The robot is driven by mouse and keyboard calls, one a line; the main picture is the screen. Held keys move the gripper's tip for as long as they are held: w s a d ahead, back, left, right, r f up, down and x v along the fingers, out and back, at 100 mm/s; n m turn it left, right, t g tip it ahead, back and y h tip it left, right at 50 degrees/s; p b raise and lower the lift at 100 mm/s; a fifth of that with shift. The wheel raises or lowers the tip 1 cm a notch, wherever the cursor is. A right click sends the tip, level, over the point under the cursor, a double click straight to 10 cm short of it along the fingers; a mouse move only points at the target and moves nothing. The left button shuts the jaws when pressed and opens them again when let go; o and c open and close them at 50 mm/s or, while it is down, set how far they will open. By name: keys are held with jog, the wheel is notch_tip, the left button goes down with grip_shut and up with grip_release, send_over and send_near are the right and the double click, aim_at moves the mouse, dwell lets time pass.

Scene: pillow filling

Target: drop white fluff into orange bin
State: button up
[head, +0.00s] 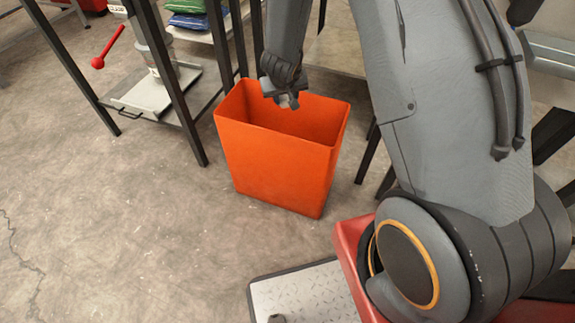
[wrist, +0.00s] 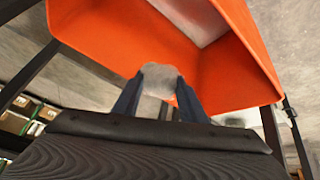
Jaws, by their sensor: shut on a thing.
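The orange bin (head: 275,165) stands upright on the floor in the middle of the head view, its top open. My gripper (head: 287,101) is over the bin's opening, near its back rim. In the wrist view my gripper (wrist: 160,95) is shut on the white fluff (wrist: 160,76), a pale greyish tuft between the two dark fingertips. The orange bin (wrist: 240,75) fills the upper part of the wrist view, with its opening around and ahead of the fluff. In the head view the fluff is hard to tell apart from the fingertips.
Dark metal table legs (head: 183,85) stand left of and behind the bin. A press with a red-knobbed lever (head: 98,62) stands on a low shelf at the left. Folded green and blue cloths (head: 188,20) lie behind. The concrete floor (head: 130,230) in front and left is clear.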

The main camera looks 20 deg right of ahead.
jog(key=shift+f+b, duration=1.65)
jog(key=shift+b, duration=0.4)
jog(key=o, duration=1.2)
jog(key=shift+p+v, duration=1.45)
jog(key=shift+v, duration=2.5)
jog(key=shift+a, duration=0.1)
